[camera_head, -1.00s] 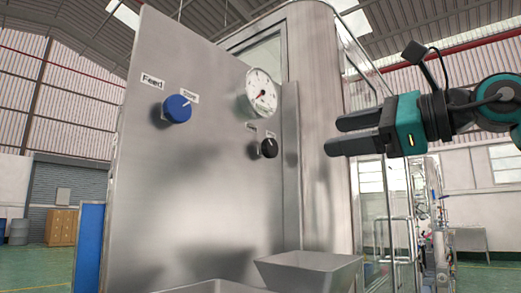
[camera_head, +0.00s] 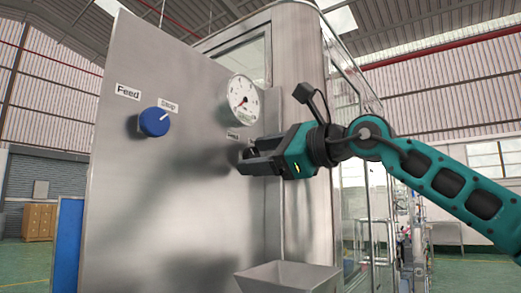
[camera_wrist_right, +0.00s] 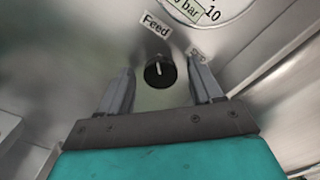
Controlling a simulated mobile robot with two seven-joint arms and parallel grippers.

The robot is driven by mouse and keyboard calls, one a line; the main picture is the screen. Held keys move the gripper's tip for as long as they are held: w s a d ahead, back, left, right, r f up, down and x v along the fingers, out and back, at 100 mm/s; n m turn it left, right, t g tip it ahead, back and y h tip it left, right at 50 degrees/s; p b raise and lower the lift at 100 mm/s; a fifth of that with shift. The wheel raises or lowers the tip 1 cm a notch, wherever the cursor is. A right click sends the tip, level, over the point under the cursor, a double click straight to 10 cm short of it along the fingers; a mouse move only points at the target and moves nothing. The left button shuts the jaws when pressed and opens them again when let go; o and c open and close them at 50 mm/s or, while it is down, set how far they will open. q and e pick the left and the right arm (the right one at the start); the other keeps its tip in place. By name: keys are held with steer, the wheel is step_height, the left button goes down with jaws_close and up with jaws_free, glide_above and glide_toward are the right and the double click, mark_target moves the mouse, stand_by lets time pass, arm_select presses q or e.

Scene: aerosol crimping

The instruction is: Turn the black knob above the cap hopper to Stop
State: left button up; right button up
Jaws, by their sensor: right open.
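The black knob (camera_wrist_right: 160,72) shows in the right wrist view, on the metal panel between my right gripper's two fingers. Its white mark points up, roughly toward the "Feed" label (camera_wrist_right: 157,25). A smaller label (camera_wrist_right: 199,54), too blurred to read, is to its upper right. My right gripper (camera_head: 242,163) is open at the panel, with its fingers on either side of the knob; I cannot tell whether they touch it. In the head view the gripper hides the knob. The hopper (camera_head: 288,277) is below it. My left gripper is not in view.
A round pressure gauge (camera_head: 243,97) sits just above the gripper. A glass-sided cabinet (camera_head: 350,190) stands to the right.

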steer(key=c, duration=1.1)
steer(key=shift+o, duration=0.2)
